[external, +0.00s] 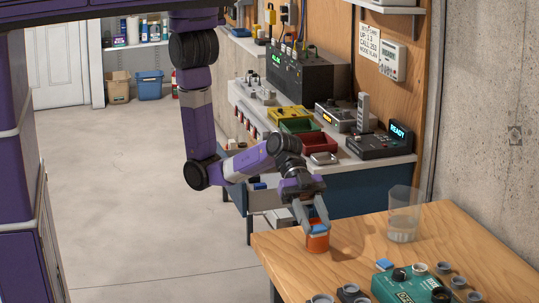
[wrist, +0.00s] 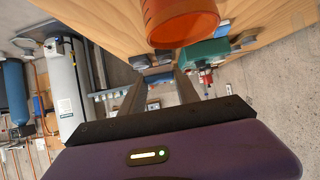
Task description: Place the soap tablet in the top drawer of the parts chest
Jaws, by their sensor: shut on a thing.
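In the wrist view the blue block (wrist: 158,78) shows between the fingers (wrist: 160,68). An orange cup (external: 317,243) stands on the table right by the fingertips; I cannot tell whether they touch. A pale drawer unit (external: 272,199), perhaps the parts chest, is partly hidden behind my arm under the back bench. Which drawer is open is unclear.
On the table are a clear glass (external: 404,215), another blue block (external: 385,265), a green pedal box (external: 403,285) and several grey knobs. The back bench holds coloured bins (external: 318,142) and electronic devices. The floor (external: 120,200) at left is clear.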

